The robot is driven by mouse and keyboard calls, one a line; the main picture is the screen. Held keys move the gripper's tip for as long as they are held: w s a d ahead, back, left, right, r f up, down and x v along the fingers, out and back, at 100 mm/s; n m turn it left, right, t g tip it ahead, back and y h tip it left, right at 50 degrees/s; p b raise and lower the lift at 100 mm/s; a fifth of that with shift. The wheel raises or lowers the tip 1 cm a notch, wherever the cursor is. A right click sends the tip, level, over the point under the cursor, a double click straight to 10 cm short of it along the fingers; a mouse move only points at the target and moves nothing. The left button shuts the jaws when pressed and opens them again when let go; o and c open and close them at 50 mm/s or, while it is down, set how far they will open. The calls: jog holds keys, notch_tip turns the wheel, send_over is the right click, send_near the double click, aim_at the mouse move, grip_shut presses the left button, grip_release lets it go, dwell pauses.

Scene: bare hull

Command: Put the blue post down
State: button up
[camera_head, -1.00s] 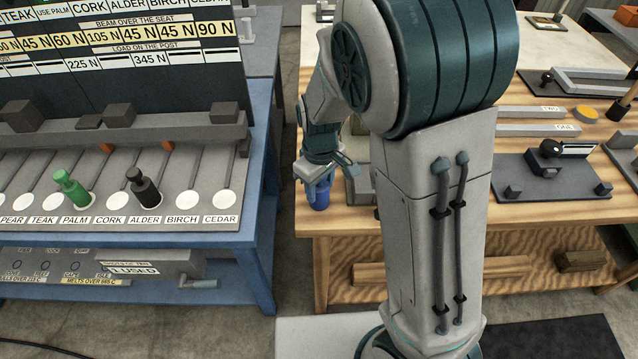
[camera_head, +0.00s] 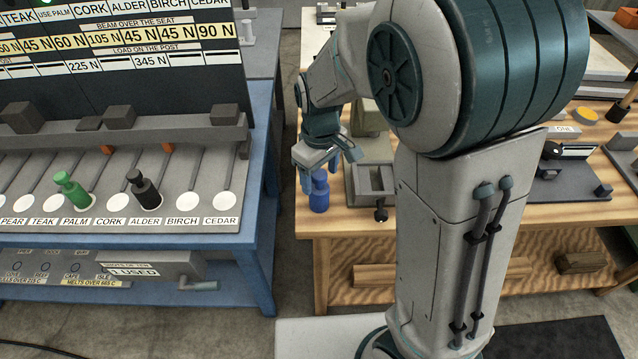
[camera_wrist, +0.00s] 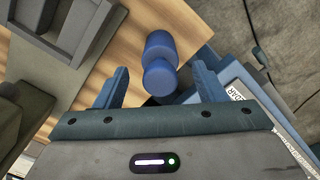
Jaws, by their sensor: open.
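The blue post (camera_head: 319,195) stands upright on the front left corner of the wooden table (camera_head: 340,222). My gripper (camera_head: 320,172) is just above it, with its fingers open. In the wrist view the blue post (camera_wrist: 160,60) shows beyond my open gripper (camera_wrist: 162,85), between the lines of the two fingers, and neither finger visibly touches it. A green post (camera_head: 72,188) and a black post (camera_head: 144,189) stand on the grey sloped panel (camera_head: 100,205) at the left.
A grey vise-like block (camera_head: 373,182) stands on the wooden table just right of the post. The blue bench (camera_head: 262,215) is to the left, across a narrow floor gap. The table's front edge is close to the post.

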notch_tip(320, 180, up, 7)
jog(key=shift+r, duration=0.2)
jog(key=s+d+r+m+t, duration=0.2)
jog(key=s+d+m+t, duration=0.1)
jog(key=s+d+m, duration=0.5)
jog(key=s+d, duration=0.3)
jog(key=s, duration=0.3)
jog(key=shift+d+r+m, duration=0.15)
jog(key=shift+d+m, duration=0.15)
jog(key=shift+d, duration=0.05)
